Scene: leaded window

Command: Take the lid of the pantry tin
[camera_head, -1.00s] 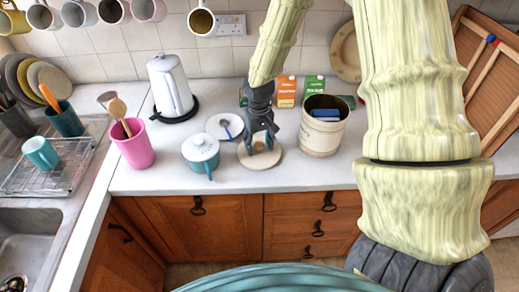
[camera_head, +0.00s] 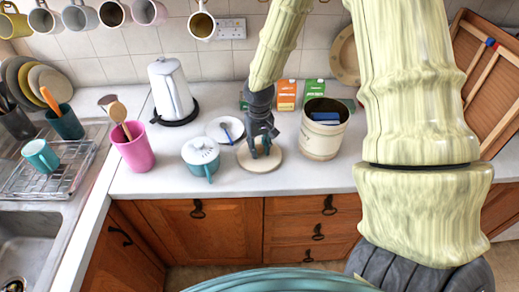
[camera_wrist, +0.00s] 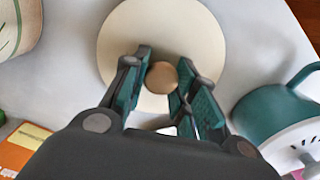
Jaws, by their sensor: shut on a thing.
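The lid (camera_head: 275,163) is a flat cream disc lying on the white counter, left of the tin. In the wrist view the lid (camera_wrist: 165,25) shows a round brown knob (camera_wrist: 162,76) at its middle. The pantry tin (camera_head: 321,142) is a cream cylinder, upright and open at the top, with something blue inside. My gripper (camera_head: 261,152) points down over the lid. In the wrist view my gripper (camera_wrist: 160,88) has its teal-padded fingers on either side of the knob, shut on it. I cannot tell any gap between lid and counter.
A teal pot with a white lid (camera_head: 201,155) stands close left of the lid. Behind are a white saucer with a blue spoon (camera_head: 226,130) and small cartons (camera_head: 287,95). A kettle (camera_head: 171,88) and a pink cup (camera_head: 133,147) stand further left. The counter's front edge is near.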

